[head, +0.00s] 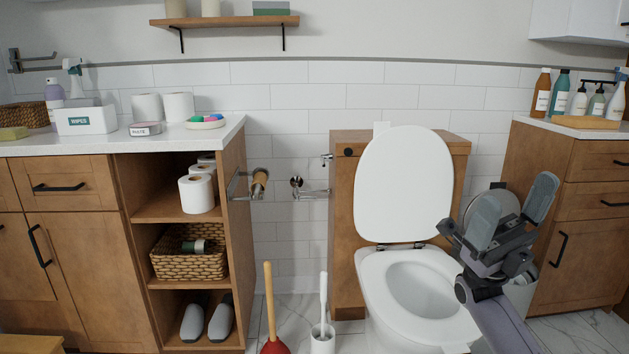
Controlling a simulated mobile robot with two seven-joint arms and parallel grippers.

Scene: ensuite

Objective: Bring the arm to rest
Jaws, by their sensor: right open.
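My right gripper (512,213) is open, its two grey pads spread apart with nothing between them. Its arm (500,318) comes in from the bottom right. The gripper is in the air in front of the right side of the toilet (420,285) and hides part of a round light-coloured thing behind it. The toilet lid (404,183) is up, and the bowl shows open. My left gripper is not in view.
A wooden counter unit (236,225) with open shelves stands at the left. A plunger (270,315) and a toilet brush (322,315) stand on the floor left of the toilet. A wooden cabinet (580,240) with bottles on a tray (588,122) stands at the right.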

